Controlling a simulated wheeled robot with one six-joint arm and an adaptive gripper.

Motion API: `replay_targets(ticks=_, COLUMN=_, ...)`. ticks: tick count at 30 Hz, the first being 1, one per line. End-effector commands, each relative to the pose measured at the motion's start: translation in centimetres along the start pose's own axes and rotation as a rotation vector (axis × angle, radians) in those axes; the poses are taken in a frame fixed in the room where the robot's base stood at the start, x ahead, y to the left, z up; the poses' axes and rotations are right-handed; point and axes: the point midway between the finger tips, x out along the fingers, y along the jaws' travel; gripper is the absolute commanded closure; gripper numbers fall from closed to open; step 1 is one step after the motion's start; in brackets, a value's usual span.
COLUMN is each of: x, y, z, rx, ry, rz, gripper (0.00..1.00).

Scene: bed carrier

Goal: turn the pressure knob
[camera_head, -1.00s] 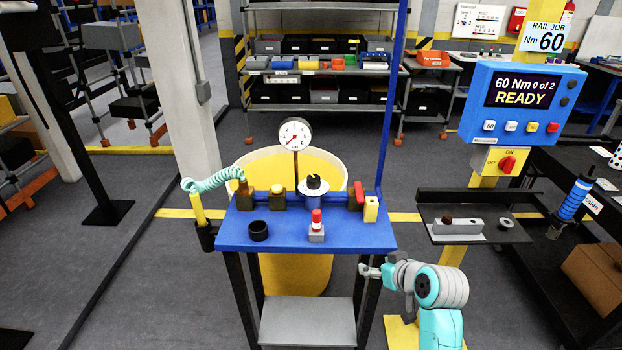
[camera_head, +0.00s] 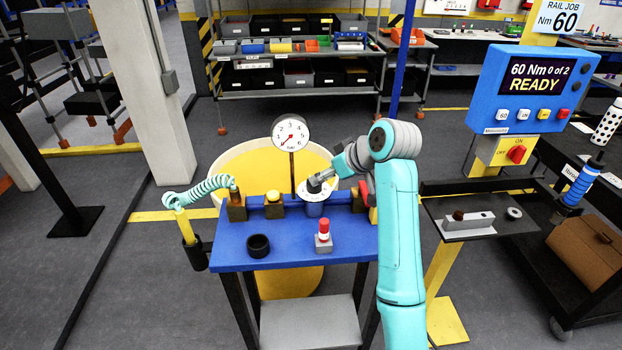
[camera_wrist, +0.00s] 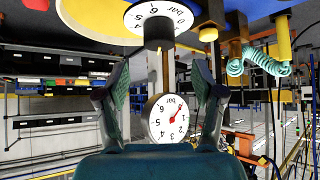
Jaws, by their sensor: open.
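The pressure knob (camera_head: 314,186) is a small black knob on a white numbered dial (camera_head: 308,194), on top of a regulator at the back of the blue bench. In the wrist view, which is upside down, the black knob (camera_wrist: 158,44) and its "bar" dial (camera_wrist: 155,18) show at the top centre. My gripper (camera_head: 328,175) is at the knob's right side in the head view. In the wrist view my gripper (camera_wrist: 160,80) has its two fingers spread, with nothing visibly clamped; contact with the knob cannot be told. The round pressure gauge (camera_head: 290,133) stands behind, needle pointing lower left.
The blue bench (camera_head: 290,258) also bears a red-topped button (camera_head: 323,230), a black ring (camera_head: 258,246) and brass fittings (camera_head: 236,206). A coiled teal hose (camera_head: 200,190) hangs at left. The control panel (camera_head: 525,92) is at right.

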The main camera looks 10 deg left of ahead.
Motion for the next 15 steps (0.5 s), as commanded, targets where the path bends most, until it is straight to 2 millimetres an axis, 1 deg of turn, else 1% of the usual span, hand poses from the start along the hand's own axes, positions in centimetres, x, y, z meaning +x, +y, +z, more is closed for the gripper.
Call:
replay_targets(ticks=1, x=1.0, y=-0.1, z=0.1, rx=0.001, ry=-0.003, rz=-0.002, gripper=0.32)
replay_targets(ticks=6, x=4.0, y=-0.1, z=0.0, rx=0.0, ry=-0.002, rz=-0.002, gripper=0.32)
replay_targets(ticks=12, x=6.5, y=-0.1, z=0.0, rx=0.0, ry=-0.001, rz=-0.001, gripper=0.32)
replay_targets(ticks=15, x=7.1, y=0.0, z=0.0, rx=0.0, ry=-0.001, rz=0.0, gripper=0.32)
